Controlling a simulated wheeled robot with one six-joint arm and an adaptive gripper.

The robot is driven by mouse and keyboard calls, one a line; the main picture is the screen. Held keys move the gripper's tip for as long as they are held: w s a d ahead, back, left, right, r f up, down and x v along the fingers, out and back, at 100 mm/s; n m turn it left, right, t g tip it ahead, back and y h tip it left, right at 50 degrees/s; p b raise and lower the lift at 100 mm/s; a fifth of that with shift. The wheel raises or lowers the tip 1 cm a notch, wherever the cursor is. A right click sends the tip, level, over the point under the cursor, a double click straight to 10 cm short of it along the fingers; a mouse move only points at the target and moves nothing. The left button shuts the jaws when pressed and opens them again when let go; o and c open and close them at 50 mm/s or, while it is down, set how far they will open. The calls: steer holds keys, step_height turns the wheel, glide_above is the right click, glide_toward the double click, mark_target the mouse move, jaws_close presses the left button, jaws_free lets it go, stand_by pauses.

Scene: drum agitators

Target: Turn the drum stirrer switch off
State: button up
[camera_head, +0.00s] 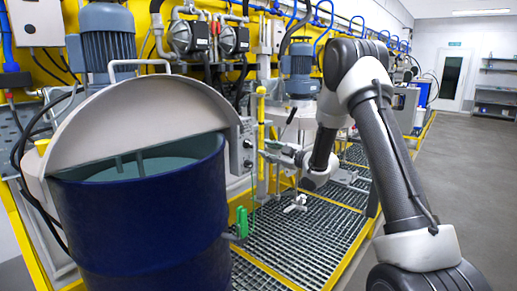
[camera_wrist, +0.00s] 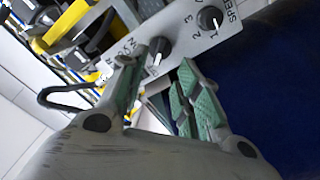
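The grey control panel (camera_wrist: 190,30) of the drum stirrer fills the top of the wrist view. It carries a black switch knob (camera_wrist: 160,50) with a white mark, and a numbered speed dial (camera_wrist: 210,18). The lettering by the switch is partly hidden. My gripper (camera_wrist: 163,62) is open, its two green-padded fingers apart with the switch knob showing between their tips; contact cannot be told. In the head view the panel box (camera_head: 241,150) is seen edge-on at the right of the blue drum (camera_head: 150,225), and my gripper (camera_head: 272,151) is just right of it.
The drum has a half-raised grey lid (camera_head: 140,120) and a motor (camera_head: 108,42) behind it. A metal grating (camera_head: 300,245) lies below my arm. Pumps (camera_head: 190,38) and hoses line the yellow wall frame. Grey floor (camera_head: 470,180) is clear at the right.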

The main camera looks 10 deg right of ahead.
steer(key=shift+v, duration=1.9)
